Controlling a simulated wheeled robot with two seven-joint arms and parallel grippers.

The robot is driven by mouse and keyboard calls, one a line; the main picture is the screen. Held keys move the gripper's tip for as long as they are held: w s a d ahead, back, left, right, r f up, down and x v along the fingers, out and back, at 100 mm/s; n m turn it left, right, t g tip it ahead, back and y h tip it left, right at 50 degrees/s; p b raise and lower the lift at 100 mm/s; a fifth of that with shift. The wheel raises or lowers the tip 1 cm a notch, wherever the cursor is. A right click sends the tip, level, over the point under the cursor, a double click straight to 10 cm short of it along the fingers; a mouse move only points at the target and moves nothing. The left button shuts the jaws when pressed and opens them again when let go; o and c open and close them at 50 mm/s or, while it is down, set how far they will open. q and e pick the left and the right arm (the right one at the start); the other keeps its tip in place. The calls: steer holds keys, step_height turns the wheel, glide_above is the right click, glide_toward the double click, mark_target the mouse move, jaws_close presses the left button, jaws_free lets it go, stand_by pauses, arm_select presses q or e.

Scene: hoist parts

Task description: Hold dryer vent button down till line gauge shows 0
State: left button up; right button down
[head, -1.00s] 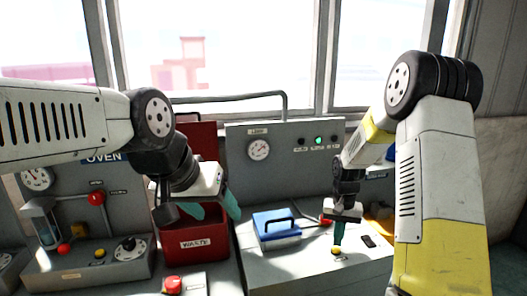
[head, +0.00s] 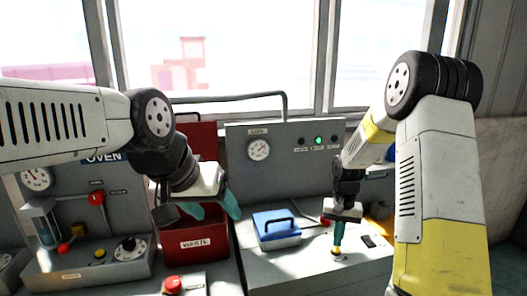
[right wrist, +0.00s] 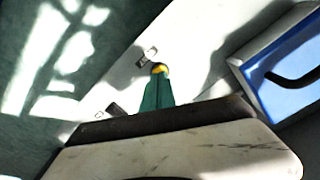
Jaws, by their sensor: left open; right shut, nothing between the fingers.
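My right gripper (head: 338,244) is shut with nothing between its green fingers and points down at a small yellow button (head: 336,252) on the right grey console. In the right wrist view the fingertips (right wrist: 158,80) overlap the edge of the yellow button (right wrist: 160,68). I cannot tell whether they touch it or press it. My left gripper (head: 212,208) is open and empty over the red waste bin.
A blue box with a black handle (head: 276,229) stands left of the right gripper. The red waste bin (head: 190,256) stands between the consoles. A green lamp (head: 318,140) glows on the panel. The oven console (head: 90,262) with knobs is at left.

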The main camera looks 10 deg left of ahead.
steer(key=shift+f, duration=0.1)
steer(key=shift+f, duration=1)
steer(key=shift+r, duration=0.1)
stand_by(2.3)
steer(key=shift+r, duration=3.45)
steer(key=s+d+r, duration=0.3)
steer(key=s, duration=0.6)
steer(key=shift+s+d, duration=0.2)
